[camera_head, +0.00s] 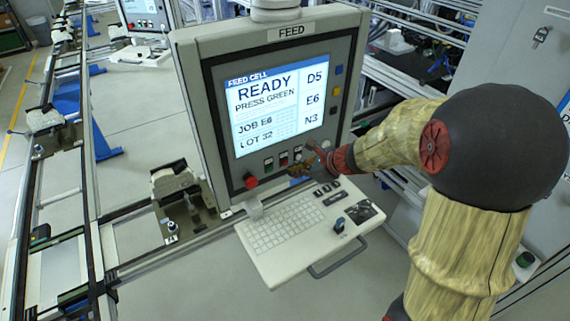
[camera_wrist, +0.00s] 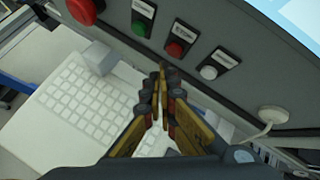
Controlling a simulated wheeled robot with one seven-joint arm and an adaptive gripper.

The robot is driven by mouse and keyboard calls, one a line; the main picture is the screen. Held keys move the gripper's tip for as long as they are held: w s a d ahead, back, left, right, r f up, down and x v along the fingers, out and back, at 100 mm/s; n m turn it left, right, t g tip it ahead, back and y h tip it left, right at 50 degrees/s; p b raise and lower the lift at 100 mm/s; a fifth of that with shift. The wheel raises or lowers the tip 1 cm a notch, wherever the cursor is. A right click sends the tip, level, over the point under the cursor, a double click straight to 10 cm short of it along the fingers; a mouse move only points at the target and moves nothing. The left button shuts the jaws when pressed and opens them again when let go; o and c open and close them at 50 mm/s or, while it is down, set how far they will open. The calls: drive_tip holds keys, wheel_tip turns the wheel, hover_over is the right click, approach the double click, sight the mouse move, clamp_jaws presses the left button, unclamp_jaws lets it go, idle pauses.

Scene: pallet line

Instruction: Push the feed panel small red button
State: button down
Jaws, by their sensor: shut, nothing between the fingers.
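The feed panel (camera_head: 190,100) stands upright, with a lit screen reading READY, PRESS GREEN. Its small red button (camera_wrist: 175,49) sits in a dark square plate between the green button (camera_wrist: 142,22) and the white button (camera_wrist: 209,72). The small red button also shows tiny in the head view (camera_head: 283,158). My gripper (camera_wrist: 162,72) is shut and empty, its tips just below and slightly left of the small red button in the wrist view. A gap shows between tips and button there. In the head view my gripper (camera_head: 297,172) is just below the button row.
A large red mushroom button (camera_wrist: 85,8) sits left of the row; it also shows in the head view (camera_head: 250,181). A keyboard shelf (camera_head: 265,255) juts out under the panel. A pale knob with a cable (camera_wrist: 272,115) is at the right.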

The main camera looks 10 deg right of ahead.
drive_tip(key=shift+s+d+b, duration=0.15)
drive_tip(key=shift+s+d, duration=0.1)
drive_tip(key=shift+s, duration=0.5)
drive_tip(key=shift+s+d+b, duration=0.1)
drive_tip(key=shift+s+d, duration=0.1)
drive_tip(key=shift+s, duration=0.5)
drive_tip(key=shift+s+d+b, duration=0.15)
drive_tip(key=shift+s+d, duration=0.1)
drive_tip(key=shift+s, duration=0.5)
